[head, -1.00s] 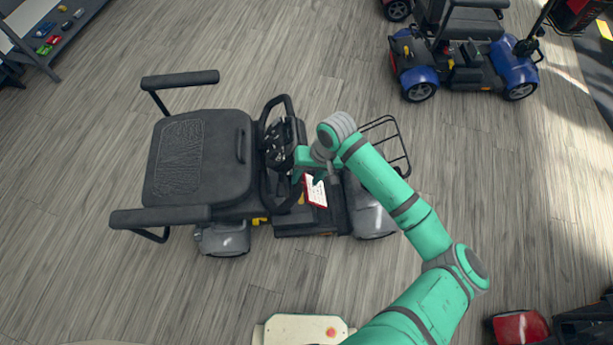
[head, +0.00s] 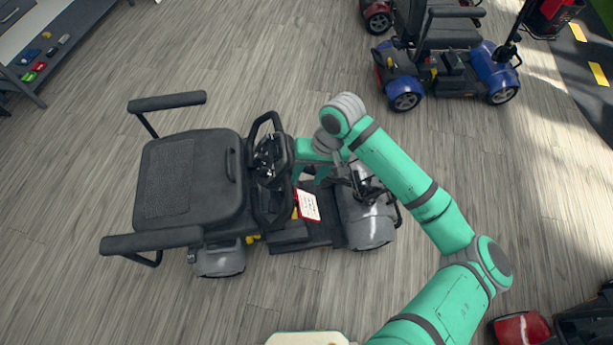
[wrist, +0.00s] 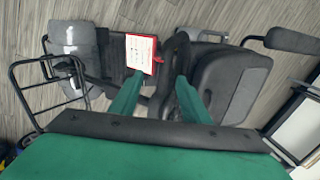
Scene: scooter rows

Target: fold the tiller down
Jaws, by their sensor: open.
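The grey scooter's tiller (head: 270,165) stands upright in front of the seat, with a black loop handlebar at its top. In the wrist view the tiller head (wrist: 190,100) is near the fingertips. My gripper (head: 310,170) is beside the tiller on its front side, pointing toward it. In the wrist view my gripper (wrist: 160,98) shows two green fingers apart, with no object clearly held between them. The black seat (head: 190,185) with two armrests is behind the tiller; it also shows in the wrist view (wrist: 235,85). Contact between fingers and tiller cannot be told.
A red-edged card (head: 308,205) lies at the scooter's floor, also in the wrist view (wrist: 141,53). A blue scooter (head: 445,65) stands at the upper right. A red scooter (head: 525,328) is at the lower right. A shelf (head: 55,45) is upper left. Open floor surrounds the grey scooter.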

